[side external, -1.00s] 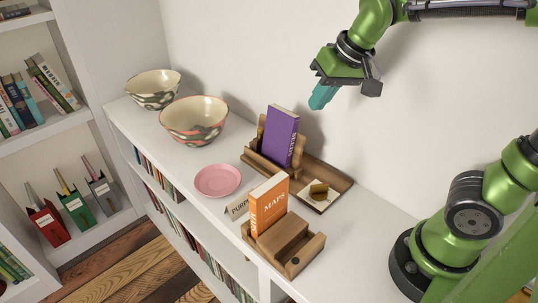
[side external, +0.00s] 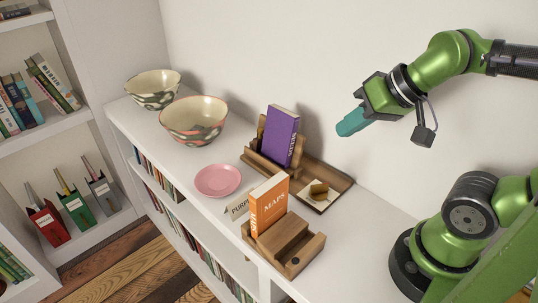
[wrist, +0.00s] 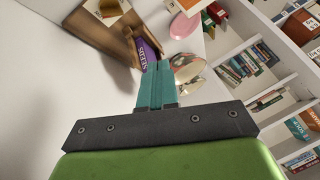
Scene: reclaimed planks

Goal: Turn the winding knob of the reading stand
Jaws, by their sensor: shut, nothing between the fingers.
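A wooden stand (side external: 251,160) holds an upright purple book (side external: 281,136) on the white shelf top. On the tray part to its right lies a pale square plate with a small brass-coloured piece (side external: 318,188), possibly the winding knob; I cannot tell for sure. The purple book (wrist: 147,54) and wooden tray (wrist: 88,35) also show in the wrist view, beyond my fingers. My gripper (side external: 349,123) has teal fingers, shut and empty, in the air above and right of the stand, touching nothing.
A second wooden holder (side external: 306,253) with an orange MAPS book (side external: 269,207) stands in front, beside a small name card (side external: 237,208). A pink plate (side external: 217,180) and two patterned bowls (side external: 193,121) sit to the left. A white wall rises behind.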

